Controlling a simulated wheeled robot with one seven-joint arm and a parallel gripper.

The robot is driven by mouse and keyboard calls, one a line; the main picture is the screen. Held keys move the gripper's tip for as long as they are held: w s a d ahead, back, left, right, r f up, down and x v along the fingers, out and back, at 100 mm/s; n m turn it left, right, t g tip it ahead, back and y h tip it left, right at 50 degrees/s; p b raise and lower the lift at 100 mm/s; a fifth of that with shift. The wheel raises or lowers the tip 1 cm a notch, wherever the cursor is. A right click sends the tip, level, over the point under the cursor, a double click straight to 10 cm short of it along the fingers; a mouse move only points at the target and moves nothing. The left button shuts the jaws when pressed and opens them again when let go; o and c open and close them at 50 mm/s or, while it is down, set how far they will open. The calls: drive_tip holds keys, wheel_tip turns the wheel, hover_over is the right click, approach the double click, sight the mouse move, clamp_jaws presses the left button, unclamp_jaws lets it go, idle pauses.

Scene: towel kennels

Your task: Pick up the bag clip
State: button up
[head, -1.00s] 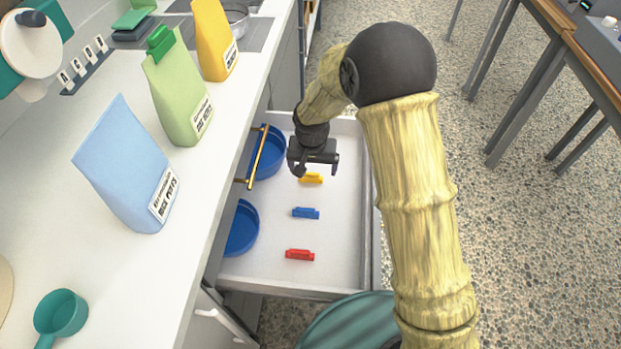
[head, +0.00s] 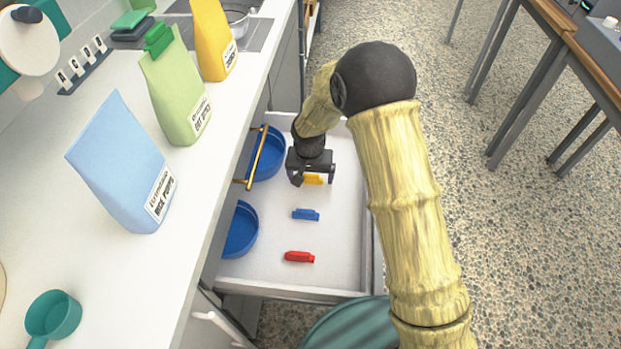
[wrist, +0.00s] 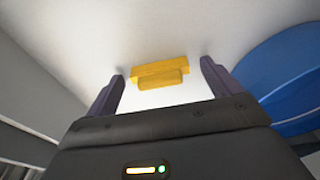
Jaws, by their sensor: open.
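A yellow bag clip (head: 313,179) lies on the white drawer floor, and it also shows in the wrist view (wrist: 160,76). A blue clip (head: 306,214) and a red clip (head: 299,257) lie nearer the front of the same drawer. My gripper (head: 313,180) is low in the drawer at the yellow clip. In the wrist view its open fingers (wrist: 161,82) stand to either side of the yellow clip, with gaps at both sides. The gripper partly hides the clip in the head view.
The open drawer (head: 345,262) has raised walls. Blue bowls (head: 241,232) (head: 268,160) sit along its left side, by a gold handle-like bar (head: 258,157). The counter (head: 190,215) holds blue, green (head: 178,98) and yellow bags. The drawer floor right of the clips is clear.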

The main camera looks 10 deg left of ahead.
sight(311, 175)
drive_tip(key=shift+c, duration=0.2)
drive_tip(key=c, duration=1)
wheel_tip(311, 175, up, 10)
drive_tip(key=shift+r+p, duration=0.1)
drive_tip(key=shift+p, duration=1.05)
